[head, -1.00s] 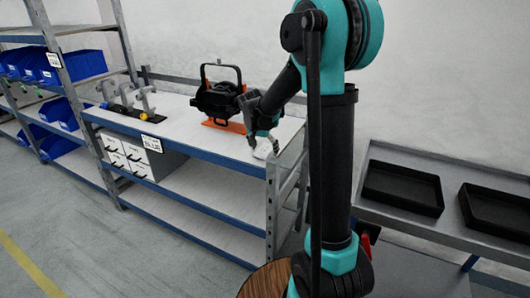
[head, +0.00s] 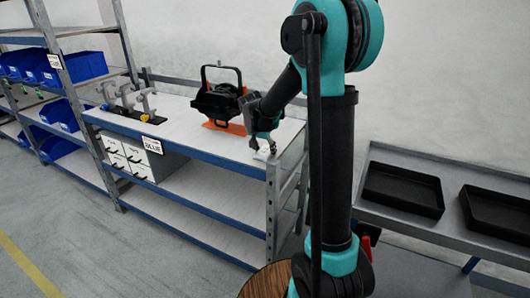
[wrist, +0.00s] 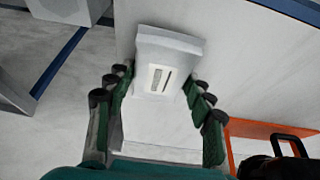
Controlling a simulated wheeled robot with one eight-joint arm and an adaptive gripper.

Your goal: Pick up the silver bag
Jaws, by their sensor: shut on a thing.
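The silver bag (wrist: 169,45) is a pale grey, boxy pouch with a small label. In the wrist view it is between the two green-padded fingers of my gripper (wrist: 160,88), which are shut on its sides. In the head view my gripper (head: 263,142) is low at the near right end of the workbench. Only a small pale part of the bag (head: 264,151) shows below the fingers there. I cannot tell whether the bag still touches the bench top.
Blue bins (head: 85,64) fill a shelf at left. Two black trays (head: 402,190) lie on the right-hand bench.

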